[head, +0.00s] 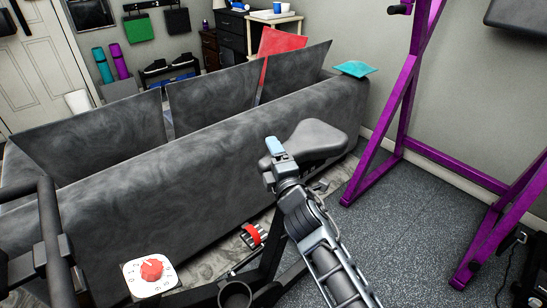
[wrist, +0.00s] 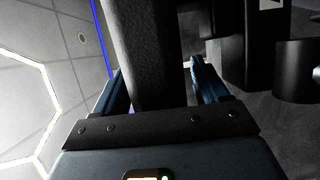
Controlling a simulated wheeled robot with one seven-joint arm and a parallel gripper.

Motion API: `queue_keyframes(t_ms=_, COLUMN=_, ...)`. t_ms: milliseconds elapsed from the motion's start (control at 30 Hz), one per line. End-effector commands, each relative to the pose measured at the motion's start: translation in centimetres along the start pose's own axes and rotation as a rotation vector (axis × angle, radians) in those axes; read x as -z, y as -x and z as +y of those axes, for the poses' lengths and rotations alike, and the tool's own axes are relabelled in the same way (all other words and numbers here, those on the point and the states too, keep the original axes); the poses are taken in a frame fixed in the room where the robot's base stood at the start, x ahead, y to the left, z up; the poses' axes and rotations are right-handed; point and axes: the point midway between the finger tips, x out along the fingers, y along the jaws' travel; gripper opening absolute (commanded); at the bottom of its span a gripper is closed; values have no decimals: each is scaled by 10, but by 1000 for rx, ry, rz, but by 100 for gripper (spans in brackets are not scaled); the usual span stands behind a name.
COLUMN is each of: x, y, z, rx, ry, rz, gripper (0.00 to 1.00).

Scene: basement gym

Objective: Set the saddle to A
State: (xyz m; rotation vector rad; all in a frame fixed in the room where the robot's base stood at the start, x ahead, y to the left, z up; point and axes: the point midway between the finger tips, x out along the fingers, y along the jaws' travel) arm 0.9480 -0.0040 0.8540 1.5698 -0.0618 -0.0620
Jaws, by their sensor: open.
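The black saddle (head: 316,138) of an exercise bike is in the middle of the head view, its narrow nose toward my gripper (head: 275,147). My gripper is at the nose, with one blue finger showing above it. In the wrist view, my gripper (wrist: 155,72) is open, with blue fingers on either side of a dark textured piece (wrist: 151,45) that looks like the saddle nose. I cannot tell whether the fingers touch it. A white label (wrist: 270,4) with a dark mark is cut off at the top edge; I cannot read it. The saddle's post and any scale are mostly hidden.
A white dial plate with a red knob (head: 151,268) is at lower left, near the bike's dark handlebar (head: 52,235). A grey sofa (head: 215,145) stands close behind the bike. A purple rack (head: 397,110) is at right. Grey floor (head: 400,235) lies open between.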

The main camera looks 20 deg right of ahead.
Motion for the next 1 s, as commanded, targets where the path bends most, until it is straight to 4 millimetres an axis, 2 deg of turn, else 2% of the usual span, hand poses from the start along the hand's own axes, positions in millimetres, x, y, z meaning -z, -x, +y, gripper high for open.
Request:
queue_keyframes(t_ms=67, x=0, y=0, z=0, rx=0, ry=0, rz=0, gripper=72)
queue_keyframes(t_ms=800, x=0, y=0, z=0, rx=1, ry=0, rz=0, gripper=1)
queue_keyframes(t_ms=1000, x=6, y=2, z=-3, rx=0, ry=1, rz=2, gripper=0)
